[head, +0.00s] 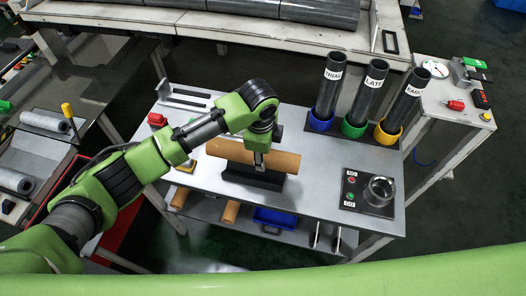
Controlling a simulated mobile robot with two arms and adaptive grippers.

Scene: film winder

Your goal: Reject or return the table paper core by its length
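The brown paper core (228,150) lies sideways over a black cradle (253,178) on the grey table (215,178). My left arm reaches in from the left, and its gripper (259,160) points down at the middle of the core, overlapping it in the picture. The fingertips are too small and covered to show whether they are closed on the core. A black measuring frame (185,98) with a flat slot stands at the table's back left. My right gripper is not in view.
Three dark upright tubes with white labels stand at the back right in blue (320,123), green (352,129) and yellow (387,133) bases. A panel with red and green buttons (350,190) and a metal ring (379,192) sits front right. Brown cores (230,212) and a blue bin (274,219) are on the lower shelf.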

